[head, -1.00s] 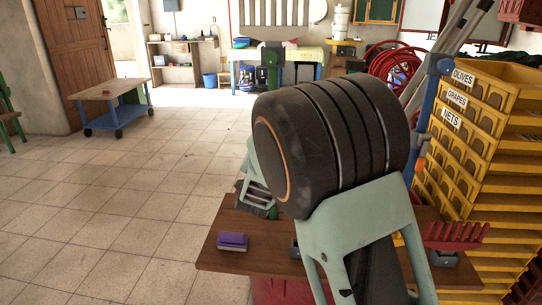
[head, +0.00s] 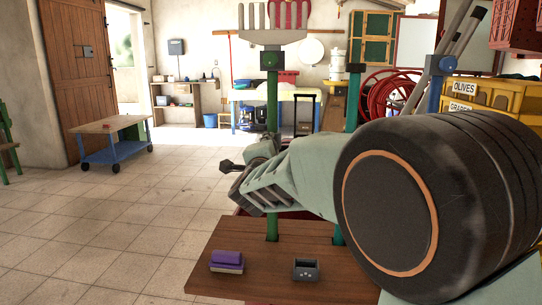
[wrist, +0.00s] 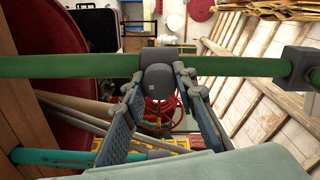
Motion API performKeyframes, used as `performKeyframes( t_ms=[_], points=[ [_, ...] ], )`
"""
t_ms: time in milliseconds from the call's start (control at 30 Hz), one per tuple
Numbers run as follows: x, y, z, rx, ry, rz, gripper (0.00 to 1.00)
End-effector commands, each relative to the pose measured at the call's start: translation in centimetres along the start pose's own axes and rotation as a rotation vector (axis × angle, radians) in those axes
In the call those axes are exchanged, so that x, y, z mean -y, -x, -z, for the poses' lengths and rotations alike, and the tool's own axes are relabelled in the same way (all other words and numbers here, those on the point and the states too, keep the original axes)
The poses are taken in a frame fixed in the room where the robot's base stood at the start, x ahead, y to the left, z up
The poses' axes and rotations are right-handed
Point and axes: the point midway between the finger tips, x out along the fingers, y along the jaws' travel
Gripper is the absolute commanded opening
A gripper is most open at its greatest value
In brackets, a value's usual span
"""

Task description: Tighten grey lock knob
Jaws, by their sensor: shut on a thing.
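The grey lock knob (wrist: 158,88) sits on a green pole (wrist: 235,66) that runs across the wrist view. My gripper (wrist: 161,82) is shut on the knob, with one finger on each side of it. In the head view the green pole (head: 272,95) stands upright and carries a grey fork-like head (head: 272,37) at its top. My arm's end is beside this pole, low down. The knob cannot be made out clearly in the head view, where my wrist and fingers crowd it.
A wooden board (head: 275,284) below holds a purple block (head: 227,260) and a small dark grey box (head: 306,269). A second green post (head: 354,100) stands to the right. Yellow labelled crates (head: 470,97) are at right.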

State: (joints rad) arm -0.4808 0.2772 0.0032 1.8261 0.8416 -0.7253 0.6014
Motion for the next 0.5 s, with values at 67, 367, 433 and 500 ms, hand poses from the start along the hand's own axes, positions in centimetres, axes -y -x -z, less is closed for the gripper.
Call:
performKeyframes(
  t_ms=[67, 367, 433, 500],
  points=[
    [-0.16, -0.01, 0.01, 0.0, -0.022, 0.0, 0.01],
    [-0.04, 0.0, 0.03, 0.0, -0.057, -0.001, 0.01],
    [-0.02, 0.0, 0.03, 0.0, -0.057, -0.001, 0.01],
    [-0.02, 0.0, 0.02, 0.0, -0.057, -0.001, 0.01]
  ],
)
